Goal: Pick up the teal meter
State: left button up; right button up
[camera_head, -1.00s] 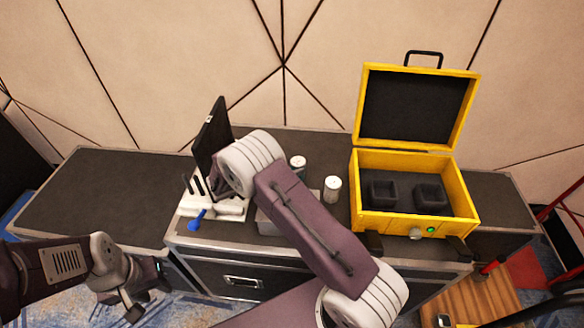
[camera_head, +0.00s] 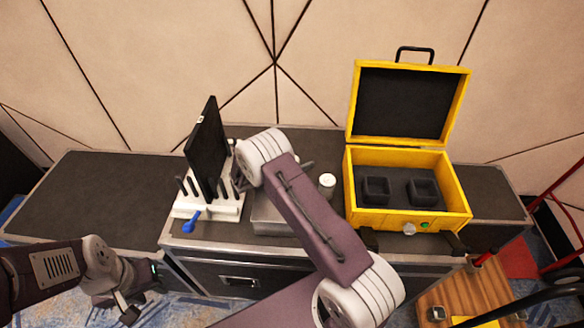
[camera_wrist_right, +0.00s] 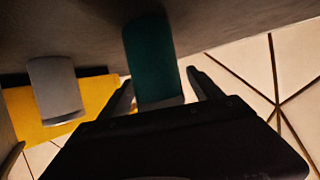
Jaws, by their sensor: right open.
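The teal meter (camera_wrist_right: 150,55) shows in the right wrist view as a dark teal block with a pale end. In the head view I cannot make it out; my right arm covers that part of the bench. My right gripper (camera_wrist_right: 159,78) is open, with one finger on each side of the meter's pale end. I cannot tell whether either finger touches it. My left gripper (camera_head: 122,302) hangs low at the left, in front of the bench and away from the objects; its jaws are unclear.
A white can (camera_head: 327,182) stands right of my right wrist, left of the open yellow case (camera_head: 407,217). A white holder (camera_head: 220,208) with a black panel (camera_head: 207,150) and blue-handled tool (camera_head: 195,219) stands left. A metal tray (camera_head: 268,213) lies between. The bench's left end is clear.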

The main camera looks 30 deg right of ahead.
jog(key=shift+a, duration=0.1)
grip_shut()
